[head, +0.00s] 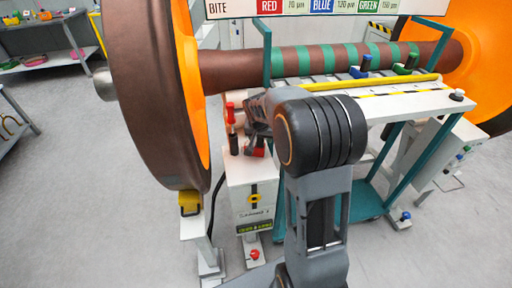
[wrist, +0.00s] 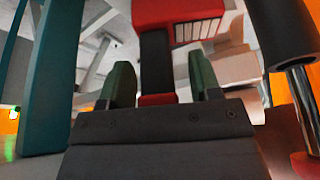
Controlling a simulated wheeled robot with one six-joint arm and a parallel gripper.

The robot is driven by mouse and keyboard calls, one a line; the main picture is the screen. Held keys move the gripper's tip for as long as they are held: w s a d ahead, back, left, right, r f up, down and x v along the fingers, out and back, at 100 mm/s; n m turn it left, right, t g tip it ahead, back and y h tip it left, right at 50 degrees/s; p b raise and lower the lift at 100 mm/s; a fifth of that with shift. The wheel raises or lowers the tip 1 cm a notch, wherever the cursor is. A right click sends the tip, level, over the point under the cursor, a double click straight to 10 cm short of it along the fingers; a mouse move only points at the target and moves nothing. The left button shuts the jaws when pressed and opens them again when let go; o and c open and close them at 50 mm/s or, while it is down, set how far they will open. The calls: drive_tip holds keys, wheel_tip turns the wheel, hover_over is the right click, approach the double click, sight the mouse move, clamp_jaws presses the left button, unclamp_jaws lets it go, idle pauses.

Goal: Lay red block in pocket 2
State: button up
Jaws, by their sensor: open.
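The red block (wrist: 183,14) shows at the top middle of the wrist view. It has a pale ribbed face, and a dark stem runs down from it to a red part. My gripper (wrist: 161,72) is open, with one green fingertip on each side of the dark stem and visible gaps to both. In the head view my gripper (head: 254,122) is by the white cabinet's top, left of the bench. Red parts show beside it there, but my wrist partly hides them. I cannot make out pocket 2.
A blue block (head: 360,71) and a green block (head: 405,67) stand on the white bench (head: 405,104) behind a yellow bar (head: 370,82). The striped axle (head: 330,60) and large wheel (head: 150,90) crowd my arm. A teal post (wrist: 48,75) and dark cylinder (wrist: 283,38) flank the gripper.

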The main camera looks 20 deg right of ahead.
clamp_jaws()
idle(0.4)
